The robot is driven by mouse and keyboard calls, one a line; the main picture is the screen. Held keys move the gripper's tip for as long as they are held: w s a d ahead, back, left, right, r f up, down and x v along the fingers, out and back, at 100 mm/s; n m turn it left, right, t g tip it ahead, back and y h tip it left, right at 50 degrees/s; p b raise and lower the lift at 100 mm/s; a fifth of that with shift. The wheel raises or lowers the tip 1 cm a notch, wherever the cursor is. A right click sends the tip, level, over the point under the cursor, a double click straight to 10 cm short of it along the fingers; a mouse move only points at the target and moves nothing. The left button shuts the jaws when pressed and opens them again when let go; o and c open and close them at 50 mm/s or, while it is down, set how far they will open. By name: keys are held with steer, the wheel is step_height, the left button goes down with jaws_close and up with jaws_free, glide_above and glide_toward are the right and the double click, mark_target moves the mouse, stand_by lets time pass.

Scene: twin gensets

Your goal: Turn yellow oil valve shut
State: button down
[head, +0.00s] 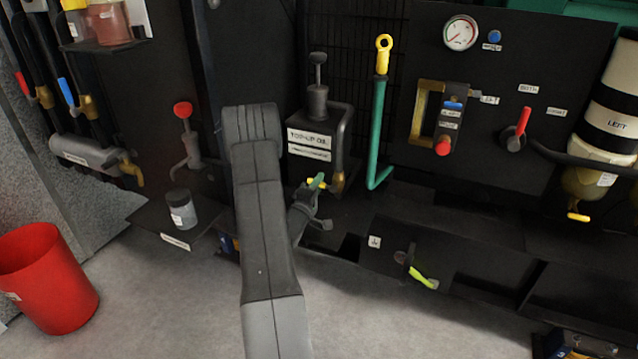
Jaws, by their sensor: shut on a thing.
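My gripper (311,204) is in front of the foot of the black top-up oil unit (310,146), partly hidden by my own arm. It is shut on a small valve handle (317,182), which looks yellow with a green part. The jaw contact is small and partly hidden. Just right of it, a yellow-brown spout (339,182) ends the grey pipe of the top-up oil unit. A separate yellow-green lever (422,278) sits lower right on the black base, pointing down to the right, apart from my gripper.
A teal pipe with a yellow ring-topped handle (382,55) stands right of the oil unit. A red-handled lever (183,110) and a grey jar (181,209) are left of my arm. A red bucket (48,278) stands on the floor. The front floor is largely clear.

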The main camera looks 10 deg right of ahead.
steer(key=shift+f+n, duration=0.3)
steer(key=shift+n, duration=0.3)
steer(key=c, duration=1.3)
jaws_free()
steer(key=shift+a, duration=0.1)
steer(key=p+v, duration=0.1)
steer(key=v, duration=1.2)
steer(key=shift+s, duration=0.4)
steer(key=b+x, duration=0.1)
steer(key=x, duration=1.2)
steer(key=shift+w, duration=0.35)
steer(key=shift+r, duration=0.1)
